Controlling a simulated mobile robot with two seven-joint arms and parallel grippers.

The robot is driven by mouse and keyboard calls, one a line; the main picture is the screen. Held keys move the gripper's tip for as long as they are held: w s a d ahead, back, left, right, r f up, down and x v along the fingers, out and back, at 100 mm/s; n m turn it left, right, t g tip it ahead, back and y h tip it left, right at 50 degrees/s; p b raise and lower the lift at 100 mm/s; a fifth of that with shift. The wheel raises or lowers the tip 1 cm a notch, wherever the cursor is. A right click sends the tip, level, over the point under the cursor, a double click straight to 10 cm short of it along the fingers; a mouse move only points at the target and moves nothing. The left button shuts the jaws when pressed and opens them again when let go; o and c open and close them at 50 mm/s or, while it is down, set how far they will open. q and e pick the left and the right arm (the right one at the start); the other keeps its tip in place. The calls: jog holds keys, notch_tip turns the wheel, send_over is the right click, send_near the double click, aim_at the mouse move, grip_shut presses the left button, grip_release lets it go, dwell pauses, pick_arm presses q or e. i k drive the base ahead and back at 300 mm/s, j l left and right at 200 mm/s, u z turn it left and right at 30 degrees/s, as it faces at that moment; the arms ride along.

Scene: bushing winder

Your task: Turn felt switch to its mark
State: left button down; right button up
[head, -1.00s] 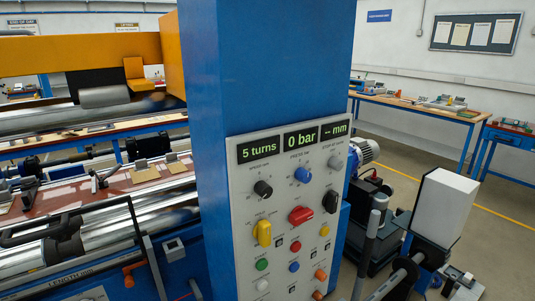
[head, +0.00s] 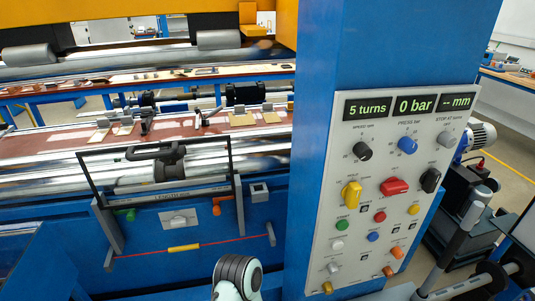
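The control panel (head: 345,232) is a pale plate on the blue column. It carries a yellow lever switch (head: 351,194), a red one (head: 394,186) and a black one (head: 430,180), in a row under the round knobs. The labels are too small to read, so I cannot tell which one is the felt switch or where its mark is. Above are a black knob (head: 363,151), a blue knob (head: 407,145) and a grey knob (head: 446,139). A white, dark-ringed part of my arm shows at the bottom, left of the panel. Neither gripper is in view.
Green displays (head: 415,104) read "5 turns", "0 bar" and "-- mm". Small coloured buttons (head: 373,237) fill the lower panel. The winder's rollers (head: 60,162) and a black frame with a handle (head: 155,153) lie left of the blue column (head: 400,50). A motor (head: 480,136) stands behind right.

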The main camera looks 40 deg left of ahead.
aim_at(178, 221)
jog(key=u, duration=2.25)
jog(key=i+j, duration=0.2)
